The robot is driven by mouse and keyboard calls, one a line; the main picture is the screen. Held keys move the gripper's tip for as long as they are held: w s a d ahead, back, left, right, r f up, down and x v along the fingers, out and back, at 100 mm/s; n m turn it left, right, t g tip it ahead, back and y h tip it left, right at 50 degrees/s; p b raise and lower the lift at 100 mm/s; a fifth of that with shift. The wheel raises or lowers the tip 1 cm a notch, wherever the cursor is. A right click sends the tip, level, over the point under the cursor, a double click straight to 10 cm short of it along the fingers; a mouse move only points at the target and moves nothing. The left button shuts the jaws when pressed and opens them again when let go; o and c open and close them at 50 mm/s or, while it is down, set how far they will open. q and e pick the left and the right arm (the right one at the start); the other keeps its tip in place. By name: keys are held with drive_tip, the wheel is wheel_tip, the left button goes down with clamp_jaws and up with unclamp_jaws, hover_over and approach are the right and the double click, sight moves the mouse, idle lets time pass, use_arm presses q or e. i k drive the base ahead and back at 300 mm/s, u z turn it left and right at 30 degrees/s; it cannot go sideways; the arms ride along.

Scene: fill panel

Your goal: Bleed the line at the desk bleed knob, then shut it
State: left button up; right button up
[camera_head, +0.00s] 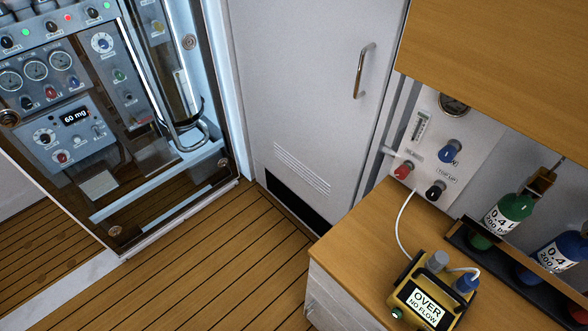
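A grey-white desk panel (428,133) carries a red knob (403,170), a blue knob (449,154) and a black knob (435,191). Small labels sit beside the knobs, too small to read surely, so I cannot tell for certain which is the bleed knob. A round gauge (454,103) is cut off by the cabinet above it. A thin white hose (403,224) runs from below the red knob to a yellow meter (430,295) on the desk. The meter's screen reads "OVER" and "NO FLOW". Neither of my grippers is in view.
The wooden desk (372,228) stands at right, with a wooden cabinet (500,60) overhanging it. Green (512,210) and blue (563,252) bottles stand in a dark rack. A closed door (300,90) and a glass-fronted instrument cabinet (120,120) stand behind. The plank floor (210,265) is clear.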

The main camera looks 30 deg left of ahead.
sight(402, 173)
drive_tip(key=z, duration=0.95)
drive_tip(key=k, duration=1.2)
drive_tip(key=z, duration=0.35)
drive_tip(key=i, duration=0.55)
drive_tip(key=u, duration=0.35)
